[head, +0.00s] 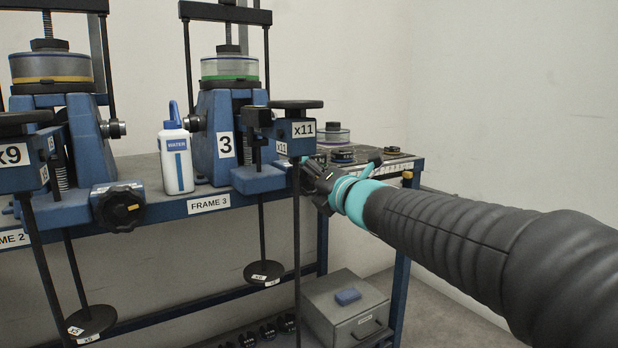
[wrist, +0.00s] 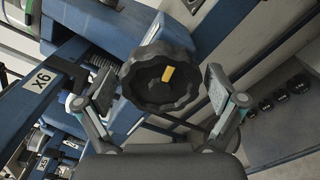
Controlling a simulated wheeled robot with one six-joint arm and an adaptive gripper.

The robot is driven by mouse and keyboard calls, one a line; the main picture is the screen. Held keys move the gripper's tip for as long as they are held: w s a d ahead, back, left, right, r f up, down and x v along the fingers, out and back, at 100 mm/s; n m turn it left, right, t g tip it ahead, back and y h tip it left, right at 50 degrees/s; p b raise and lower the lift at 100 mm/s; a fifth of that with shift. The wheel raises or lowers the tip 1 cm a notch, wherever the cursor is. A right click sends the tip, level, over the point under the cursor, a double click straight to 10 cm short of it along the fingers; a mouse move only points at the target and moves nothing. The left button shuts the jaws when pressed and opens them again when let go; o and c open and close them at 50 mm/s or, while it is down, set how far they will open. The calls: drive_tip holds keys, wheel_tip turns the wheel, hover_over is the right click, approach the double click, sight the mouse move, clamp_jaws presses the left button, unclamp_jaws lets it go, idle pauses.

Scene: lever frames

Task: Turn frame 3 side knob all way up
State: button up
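Frame 3 (head: 220,135) is the blue lever frame with the white "3" plate, on the bench in the head view. In the wrist view a black lobed knob (wrist: 143,88) with a yellow mark is straight ahead. The mark stands nearly upright, slightly tilted. In the wrist view my gripper (wrist: 162,82) is open, with one finger on each side of the knob. A gap shows on the right; contact on the left is unclear.
A white water bottle (head: 177,160) stands left of frame 3. Frame 2's black knob (head: 118,206) is farther left. The x11 lever end (head: 297,130) and its hanging rod are close to my gripper. A grey box (head: 345,308) sits below the bench.

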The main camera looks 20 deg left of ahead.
drive_tip(key=shift+v, duration=3)
